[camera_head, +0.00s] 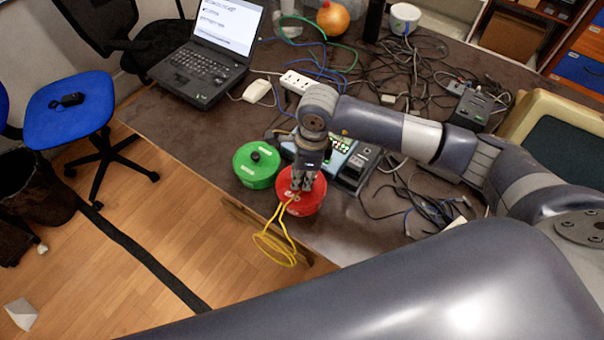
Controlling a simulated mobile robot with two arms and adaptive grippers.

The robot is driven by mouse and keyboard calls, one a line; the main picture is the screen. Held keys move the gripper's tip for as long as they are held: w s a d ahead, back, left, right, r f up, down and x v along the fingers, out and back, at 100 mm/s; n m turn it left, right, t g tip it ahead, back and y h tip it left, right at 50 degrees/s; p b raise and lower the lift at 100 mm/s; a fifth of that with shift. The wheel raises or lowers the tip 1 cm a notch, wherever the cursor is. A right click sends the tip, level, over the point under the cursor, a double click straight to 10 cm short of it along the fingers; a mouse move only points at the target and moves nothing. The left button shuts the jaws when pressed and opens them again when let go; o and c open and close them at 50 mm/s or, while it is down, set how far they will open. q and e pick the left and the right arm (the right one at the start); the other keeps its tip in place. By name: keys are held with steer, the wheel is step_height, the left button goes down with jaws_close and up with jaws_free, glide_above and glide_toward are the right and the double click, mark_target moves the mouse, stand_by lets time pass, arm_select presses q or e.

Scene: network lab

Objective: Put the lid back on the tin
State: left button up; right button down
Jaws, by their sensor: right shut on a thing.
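A round red lid (310,203) with white marks is at the front edge of the table. My right gripper (303,187) points down at its middle and is shut on it; the fingers hide the grip point. I cannot tell whether a tin is under the red lid or how they touch. A yellow cable (274,243) runs from the red lid near my fingers and hangs in loops past the table edge. A round green tin (257,177) with a black knob on top stands just left of the red lid. My left gripper is not in view.
Devices and tangled cables (420,75) crowd the back and right. A monitor (560,140) stands right. Bare table lies left of the green tin.

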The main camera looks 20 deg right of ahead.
steer(key=shift+b, duration=0.5)
stand_by(1.4)
steer(key=shift+f+b, duration=0.15)
steer(key=shift+b, duration=0.5)
stand_by(0.8)
stand_by(0.3)
steer(key=c, duration=1.4)
jaws_free()
steer(key=shift+o, duration=0.4)
steer(key=o, duration=0.4)
